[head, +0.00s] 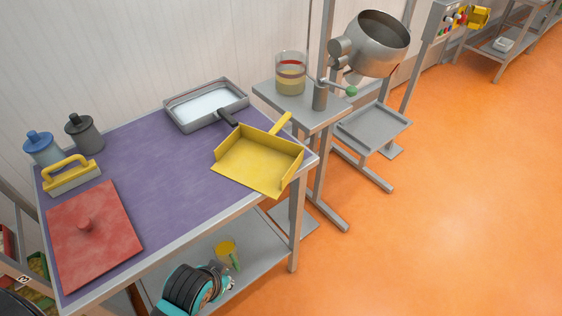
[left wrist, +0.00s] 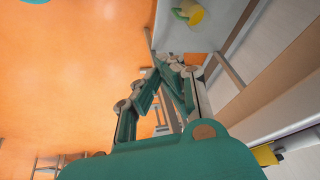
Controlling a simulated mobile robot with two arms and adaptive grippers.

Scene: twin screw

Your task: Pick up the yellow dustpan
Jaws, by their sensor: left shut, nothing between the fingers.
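The yellow dustpan (head: 258,160) lies on the purple-topped table at its right end. Its open scoop faces the front edge and its handle (head: 281,124) points to the back right. My left gripper (head: 224,270) is low in front of the table, below the tabletop, well apart from the dustpan. In the left wrist view its fingers (left wrist: 172,62) come together at the tips, shut and empty. A yellow piece (left wrist: 265,154) shows at that view's lower right; I cannot tell whether it is the dustpan. My right gripper is in neither view.
A metal tray (head: 205,104) with a black handle lies behind the dustpan. A yellow cup (head: 225,247) is on the lower shelf. The orange floor at the right is clear.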

